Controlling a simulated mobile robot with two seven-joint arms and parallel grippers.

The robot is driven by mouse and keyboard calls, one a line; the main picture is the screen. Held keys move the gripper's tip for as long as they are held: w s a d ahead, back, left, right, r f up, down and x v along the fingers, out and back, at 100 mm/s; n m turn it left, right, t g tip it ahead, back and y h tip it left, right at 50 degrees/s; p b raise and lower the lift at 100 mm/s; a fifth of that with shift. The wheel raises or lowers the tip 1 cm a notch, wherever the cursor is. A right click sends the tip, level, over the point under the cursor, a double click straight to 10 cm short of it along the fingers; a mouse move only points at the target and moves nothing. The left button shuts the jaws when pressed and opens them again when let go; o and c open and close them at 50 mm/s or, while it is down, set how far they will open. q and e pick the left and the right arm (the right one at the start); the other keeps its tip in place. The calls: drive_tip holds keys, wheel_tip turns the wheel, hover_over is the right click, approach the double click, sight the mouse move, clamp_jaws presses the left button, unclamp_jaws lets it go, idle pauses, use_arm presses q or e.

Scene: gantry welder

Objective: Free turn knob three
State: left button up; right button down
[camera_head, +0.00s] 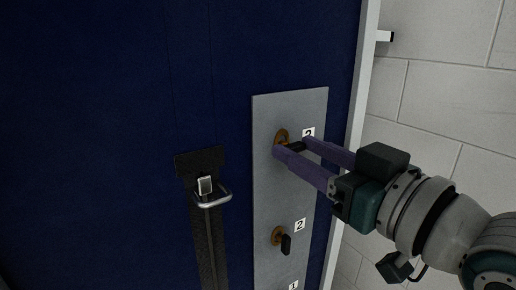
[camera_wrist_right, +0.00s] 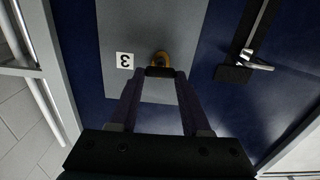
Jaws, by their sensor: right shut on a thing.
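Knob three has a round brass base (camera_head: 281,137) and a dark grip (camera_head: 297,146), high on a grey metal plate (camera_head: 278,107) on a dark blue door. My right gripper (camera_head: 291,146) reaches in from the right, its two purple fingers shut on the dark grip. In the right wrist view the gripper (camera_wrist_right: 160,74) has its fingertips at the dark grip, below the brass base (camera_wrist_right: 160,57). The label "3" (camera_wrist_right: 125,60) shows upside down beside it; in the head view the fingers partly cover the label. My left gripper is not in view.
Knob two (camera_head: 286,244) with its label "2" (camera_head: 299,225) sits lower on the plate. Left of the plate, a silver handle (camera_head: 211,195) sticks out from a black strip. A pale door frame (camera_head: 361,80) and a block wall (camera_head: 440,85) stand at the right.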

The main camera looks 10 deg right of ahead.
drive_tip(key=n, duration=0.3)
drive_tip(key=shift+a+n+p, duration=0.1)
drive_tip(key=shift+n+p, duration=0.2)
drive_tip(key=shift+p, duration=0.1)
drive_tip(key=n, duration=0.4)
drive_tip(key=shift+n, duration=0.3)
drive_tip(key=n, duration=0.9)
drive_tip(key=shift+a+f, duration=0.1)
drive_tip(key=shift+f, duration=0.1)
drive_tip(key=shift+n, duration=0.3)
drive_tip(key=shift+c, duration=1.8)
unclamp_jaws()
